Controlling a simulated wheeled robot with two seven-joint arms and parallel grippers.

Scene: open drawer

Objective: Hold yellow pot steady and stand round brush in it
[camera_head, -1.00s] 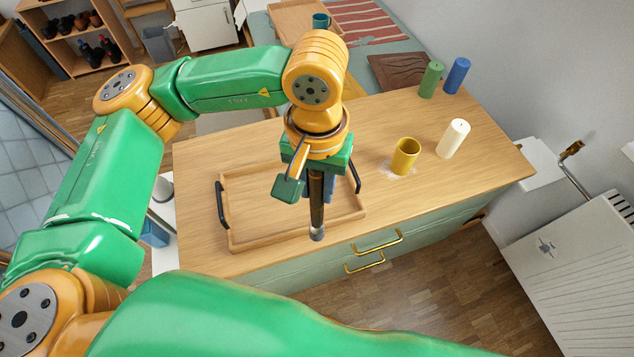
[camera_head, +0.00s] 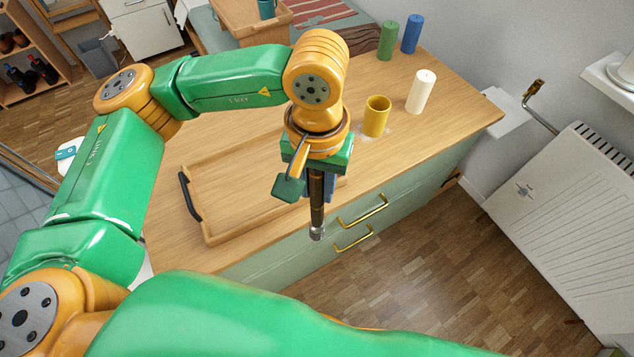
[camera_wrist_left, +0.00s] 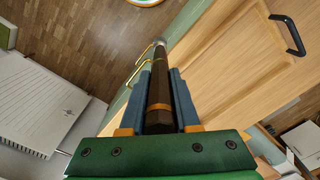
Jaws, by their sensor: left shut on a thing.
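The yellow pot (camera_head: 376,117) stands upright on the wooden counter, open at the top, with a pale patch around its foot. It looks empty, though its bottom is hard to see. My left gripper (camera_head: 318,188) points down and is shut on the round brush (camera_head: 317,213), which has a dark shaft and a greyish tip hanging lowest. In the left wrist view the brush (camera_wrist_left: 160,90) lies between the two blue fingers. In the head view the brush is left of and nearer than the pot, apart from it, over the counter's front edge. My right gripper is not in view.
A wooden tray (camera_head: 208,228) with dark handles lies left of the gripper, partly hidden by my arm. A white candle (camera_head: 421,92) stands right of the pot; green (camera_head: 387,41) and blue (camera_head: 412,34) cylinders stand behind. Brass drawer handles (camera_head: 363,212) jut from the front.

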